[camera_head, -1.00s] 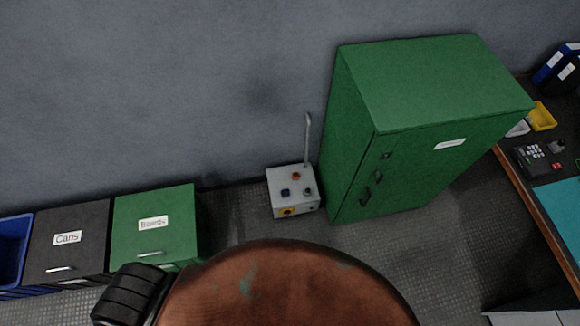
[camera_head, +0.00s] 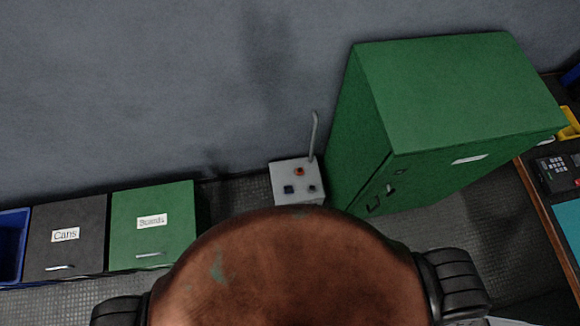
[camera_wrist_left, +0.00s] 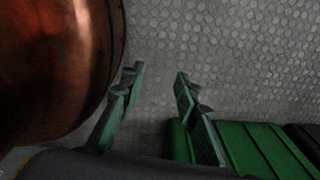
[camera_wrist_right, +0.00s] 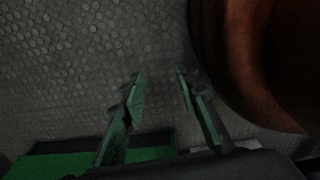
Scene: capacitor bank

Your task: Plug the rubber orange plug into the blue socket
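A small light-grey box (camera_head: 300,179) stands on the floor by the wall in the head view. I cannot tell which of these is a loose plug. The front of the box is hidden. My left gripper (camera_wrist_left: 160,74) is open and empty above the floor, with a green bin below it in the left wrist view. My right gripper (camera_wrist_right: 158,74) is open and empty above the floor. Neither gripper shows in the head view.
A tall green cabinet (camera_head: 455,95) stands right of the box. A grey lever (camera_head: 314,135) rises behind the box. Green (camera_head: 152,232), dark (camera_head: 66,238) and blue (camera_head: 12,245) bins stand at left. A desk (camera_head: 545,205) stands at right. Floor between bins and box is clear.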

